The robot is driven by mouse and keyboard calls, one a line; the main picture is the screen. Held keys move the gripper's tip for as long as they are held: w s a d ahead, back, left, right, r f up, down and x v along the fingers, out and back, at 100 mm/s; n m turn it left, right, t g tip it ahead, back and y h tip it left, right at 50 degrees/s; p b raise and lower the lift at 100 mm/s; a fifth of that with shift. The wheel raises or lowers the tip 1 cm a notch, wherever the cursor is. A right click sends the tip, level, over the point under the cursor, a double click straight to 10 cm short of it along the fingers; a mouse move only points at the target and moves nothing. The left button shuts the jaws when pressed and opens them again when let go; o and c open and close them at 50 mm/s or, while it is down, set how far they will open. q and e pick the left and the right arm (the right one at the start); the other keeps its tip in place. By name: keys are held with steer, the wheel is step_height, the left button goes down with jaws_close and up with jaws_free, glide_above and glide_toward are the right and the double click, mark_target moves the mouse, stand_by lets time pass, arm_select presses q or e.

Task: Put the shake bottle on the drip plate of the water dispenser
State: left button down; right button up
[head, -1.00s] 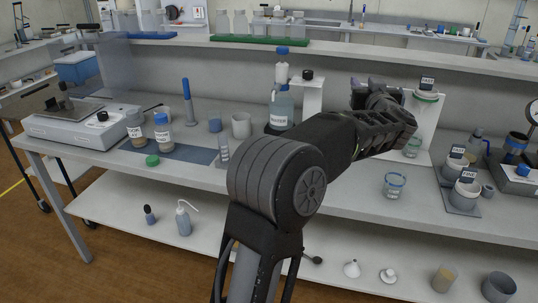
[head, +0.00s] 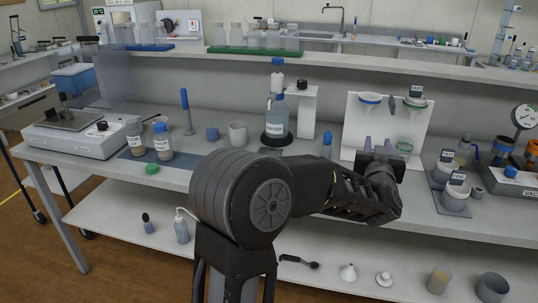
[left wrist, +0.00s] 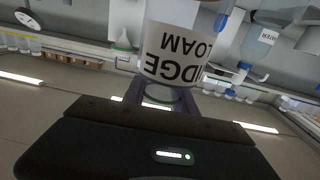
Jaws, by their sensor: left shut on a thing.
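The left gripper (head: 378,146) is in front of the white funnel stand, its purple fingers pointing away from the head camera. In the left wrist view it is shut on a clear bottle (left wrist: 172,52) with a white label, upside down in that picture and reading "…DGE LOAM"; I take this as the shake bottle. The water dispenser (head: 277,116), a clear bottle labelled WATER, stands left of the gripper on a black base. A dark flat plate (head: 268,151), apparently the drip plate, lies in front of it, partly hidden by my arm.
The funnel stand (head: 352,125) has a glass beaker (head: 404,142) at its right. Labelled cups (head: 455,197) stand further right. A grey cup (head: 238,133) stands left of the dispenser.

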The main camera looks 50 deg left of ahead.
arm_select(q)
steer(key=s+d+f+m+t+h, duration=0.3)
steer(key=d+f+m+h, duration=0.4)
steer(key=d+f, duration=1.3)
steer(key=s+d+h, duration=0.1)
steer(key=h, duration=0.2)
steer(key=shift+d+f+h, duration=0.3)
